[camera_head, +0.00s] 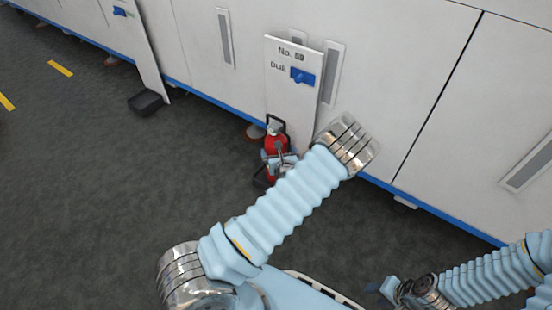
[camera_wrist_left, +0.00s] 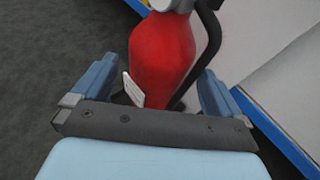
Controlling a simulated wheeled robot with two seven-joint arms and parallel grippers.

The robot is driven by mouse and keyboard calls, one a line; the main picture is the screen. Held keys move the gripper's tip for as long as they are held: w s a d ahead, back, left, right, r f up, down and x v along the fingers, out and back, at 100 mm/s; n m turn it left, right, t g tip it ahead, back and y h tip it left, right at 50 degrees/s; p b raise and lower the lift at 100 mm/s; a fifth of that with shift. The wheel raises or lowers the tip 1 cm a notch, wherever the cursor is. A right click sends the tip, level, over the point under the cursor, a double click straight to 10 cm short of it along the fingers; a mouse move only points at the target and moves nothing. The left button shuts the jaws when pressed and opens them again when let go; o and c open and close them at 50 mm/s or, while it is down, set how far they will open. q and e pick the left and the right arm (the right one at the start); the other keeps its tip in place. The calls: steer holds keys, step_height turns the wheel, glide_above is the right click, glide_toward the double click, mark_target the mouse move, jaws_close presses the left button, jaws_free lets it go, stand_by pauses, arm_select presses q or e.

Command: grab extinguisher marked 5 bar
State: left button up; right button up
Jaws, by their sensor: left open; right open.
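A red fire extinguisher (camera_head: 275,143) with a black hose stands upright at the foot of a white board by the cabinet wall. In the left wrist view the red body (camera_wrist_left: 163,55) fills the middle, with a small white tag (camera_wrist_left: 133,89) low on its side. No pressure marking is readable. My left gripper (camera_wrist_left: 156,78) is open, one finger on each side of the body; whether they touch it is unclear. In the head view my left arm hides part of this gripper. My right gripper (camera_head: 376,287) is open and empty at the lower right, well away from the extinguisher.
The white board (camera_head: 291,90) reads "No. 60" and "DUE", with a blue patch on it. Cabinets (camera_head: 395,60) with a blue base strip run behind. Another board (camera_head: 136,45) with a black tray (camera_head: 147,103) stands farther left. The grey floor (camera_head: 110,200) at left is clear.

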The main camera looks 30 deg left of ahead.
arm_select(q)
steer(key=b+x, duration=0.1)
steer(key=x, duration=0.5)
steer(key=shift+w, duration=0.15)
steer(key=shift+r, duration=0.1)
steer(key=shift+c, duration=0.2)
steer(key=c, duration=1.7)
steer(key=shift+r, duration=0.15)
